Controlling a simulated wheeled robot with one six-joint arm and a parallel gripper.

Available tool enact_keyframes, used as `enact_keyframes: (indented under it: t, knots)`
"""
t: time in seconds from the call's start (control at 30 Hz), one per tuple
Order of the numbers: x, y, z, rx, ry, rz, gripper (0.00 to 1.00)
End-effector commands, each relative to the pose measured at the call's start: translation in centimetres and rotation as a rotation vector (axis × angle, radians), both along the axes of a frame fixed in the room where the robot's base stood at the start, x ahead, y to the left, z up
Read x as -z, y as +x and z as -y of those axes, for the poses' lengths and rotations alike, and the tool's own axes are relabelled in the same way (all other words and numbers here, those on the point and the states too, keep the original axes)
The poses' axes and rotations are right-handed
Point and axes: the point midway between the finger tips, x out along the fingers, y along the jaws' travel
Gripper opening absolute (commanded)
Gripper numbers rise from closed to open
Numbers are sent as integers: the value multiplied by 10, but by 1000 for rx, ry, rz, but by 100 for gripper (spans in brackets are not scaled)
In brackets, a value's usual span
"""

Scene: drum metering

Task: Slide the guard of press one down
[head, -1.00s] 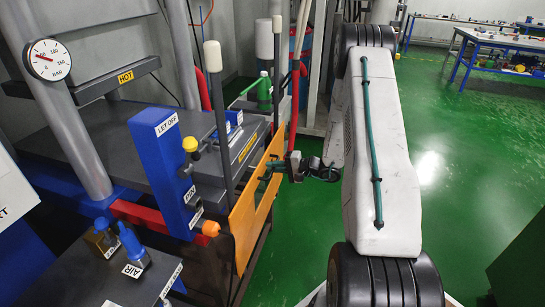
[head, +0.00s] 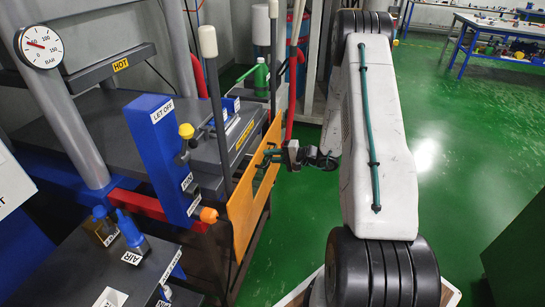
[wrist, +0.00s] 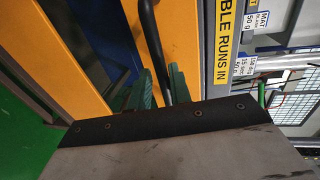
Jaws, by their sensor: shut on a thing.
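The guard is an orange panel (head: 241,222) with an opening, hanging between two dark upright posts with white caps at the front of the press. It also shows in the wrist view as orange bars (wrist: 183,42). My gripper (head: 268,158) is at the guard's opening, at its upper middle. In the wrist view my gripper's green fingers (wrist: 160,92) are shut on a dark handle bar (wrist: 150,35) of the guard.
A blue let-off post (head: 165,150) with a yellow knob (head: 186,131) and an orange knob (head: 208,215) stands left of the guard. A gauge (head: 38,45) is at the upper left. Green floor is open to the right; a workbench (head: 490,35) stands far back.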

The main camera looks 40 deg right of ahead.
Motion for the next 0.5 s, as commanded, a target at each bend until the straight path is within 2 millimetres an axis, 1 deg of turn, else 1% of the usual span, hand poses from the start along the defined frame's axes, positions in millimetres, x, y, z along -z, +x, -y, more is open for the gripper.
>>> enact_keyframes:
  t: [0.4,0.5]
  knots:
    - [0,0,1,1,-1,-1,15]
    - [-1,-3,4,4,-1,0,15]
